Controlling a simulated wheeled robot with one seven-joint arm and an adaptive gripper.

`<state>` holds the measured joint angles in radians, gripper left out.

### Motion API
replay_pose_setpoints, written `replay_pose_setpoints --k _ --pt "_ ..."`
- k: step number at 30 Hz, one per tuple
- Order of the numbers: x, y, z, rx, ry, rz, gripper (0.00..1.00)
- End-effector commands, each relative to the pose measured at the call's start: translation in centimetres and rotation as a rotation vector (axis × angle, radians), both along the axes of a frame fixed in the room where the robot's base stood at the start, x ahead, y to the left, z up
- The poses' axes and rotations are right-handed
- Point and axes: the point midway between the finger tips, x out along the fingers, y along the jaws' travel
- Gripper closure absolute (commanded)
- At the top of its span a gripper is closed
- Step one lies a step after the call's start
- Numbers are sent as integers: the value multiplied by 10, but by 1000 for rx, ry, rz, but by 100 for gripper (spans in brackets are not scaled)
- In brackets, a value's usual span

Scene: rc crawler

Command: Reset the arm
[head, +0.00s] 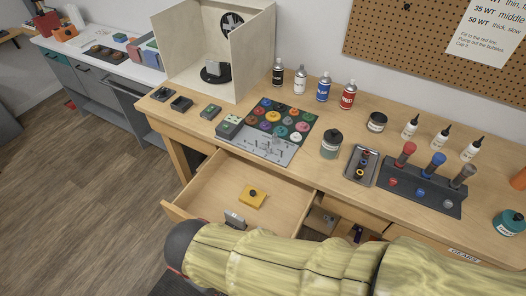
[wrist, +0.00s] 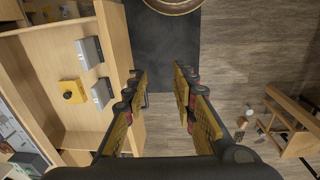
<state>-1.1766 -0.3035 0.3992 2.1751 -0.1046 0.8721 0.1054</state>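My arm, in a yellowish sleeve, crosses the lower part of the head view in front of the workbench (head: 330,175). My gripper is hidden in that view. In the wrist view my gripper (wrist: 165,95) is open, its yellow-padded fingers wide apart with nothing between them. It points down toward the floor, beside the open drawer. The open drawer (head: 197,185) holds a yellow block with a dark knob (head: 253,196) and a grey piece (head: 234,220). The wrist view shows the yellow block (wrist: 71,92) and two grey pieces (wrist: 90,52) (wrist: 102,93) in it.
On the bench stand a spray booth (head: 215,50), spray cans (head: 323,87), dropper bottles (head: 441,137) and a dark rack of coloured tools (head: 420,190). A dark mat (wrist: 168,40) lies on the wooden floor. The floor at left (head: 90,190) is clear.

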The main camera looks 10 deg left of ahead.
Motion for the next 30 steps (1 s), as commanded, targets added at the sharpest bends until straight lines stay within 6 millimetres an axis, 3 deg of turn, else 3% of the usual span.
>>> replay_pose_setpoints --k 6,12,21,30 --pt "48 -57 41 99 -24 -205 73" --pt "79 -112 72 182 -70 -399 73" --pt "105 -197 112 290 -189 -712 73" --pt "115 -276 150 351 -348 -991 73"
